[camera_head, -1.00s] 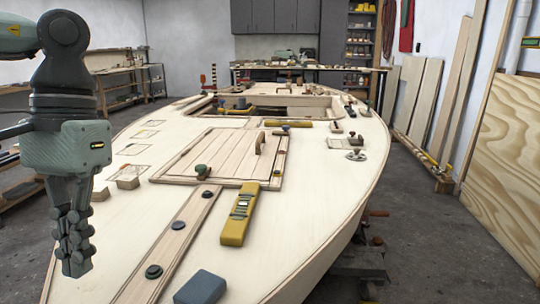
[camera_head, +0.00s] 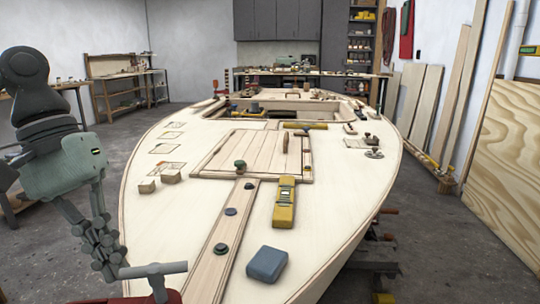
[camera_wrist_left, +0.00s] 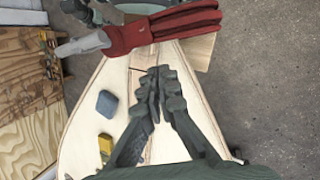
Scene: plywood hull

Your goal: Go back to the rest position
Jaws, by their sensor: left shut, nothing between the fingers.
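My left gripper (camera_head: 116,268) hangs at the lower left of the head view, over the near left edge of the pale plywood hull deck (camera_head: 155,225). Its fingers point down and to the right and are shut with nothing between them. The fingers also show in the wrist view (camera_wrist_left: 156,76), close together above the deck. A red thing with a grey metal bar (camera_head: 152,271) is close by the fingertips at the bottom of the head view. It also shows beyond the fingertips in the wrist view (camera_wrist_left: 150,30). Whether they touch, I cannot tell. My right gripper is not in view.
On the deck lie a blue-grey block (camera_head: 267,263), a yellow tool (camera_head: 284,203) and small wooden blocks (camera_head: 171,176). A hatch panel (camera_head: 262,153) lies farther back. Boards lean on the right wall (camera_head: 505,170).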

